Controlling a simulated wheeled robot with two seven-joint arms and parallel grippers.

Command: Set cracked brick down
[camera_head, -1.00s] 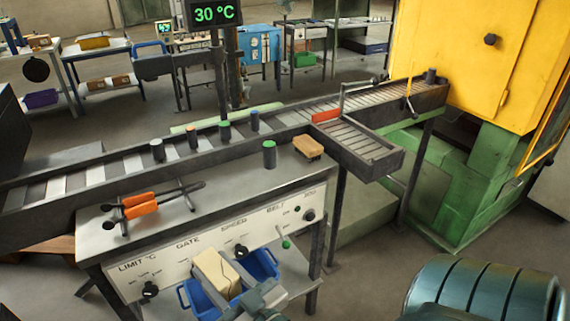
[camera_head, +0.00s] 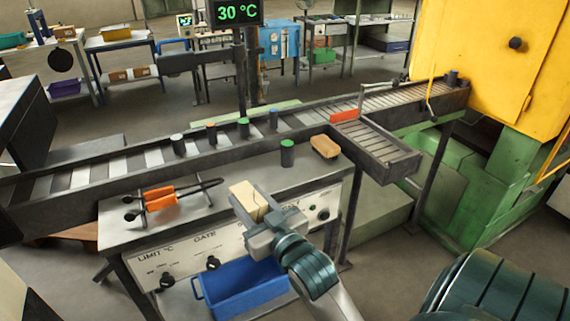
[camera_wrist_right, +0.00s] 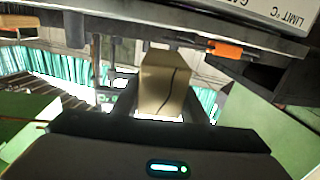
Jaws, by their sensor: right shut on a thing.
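The cracked brick (camera_head: 249,200) is a pale cream block held by my right gripper (camera_head: 262,216). In the right wrist view the brick (camera_wrist_right: 164,85) sits between the two fingers, with a dark crack line down its face. The gripper is shut on it. In the head view, the brick is in front of the bench top (camera_head: 200,222), at its front edge and over the control panel; I cannot tell whether it touches the bench. My left gripper is not in view.
A blue bin (camera_head: 240,290) is below the panel. Orange-handled tongs (camera_head: 160,198) lie on the bench's left. A green-topped cylinder (camera_head: 287,153) and a tan brush-like block (camera_head: 325,146) stand at its back right. A roller conveyor (camera_head: 100,172) runs behind.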

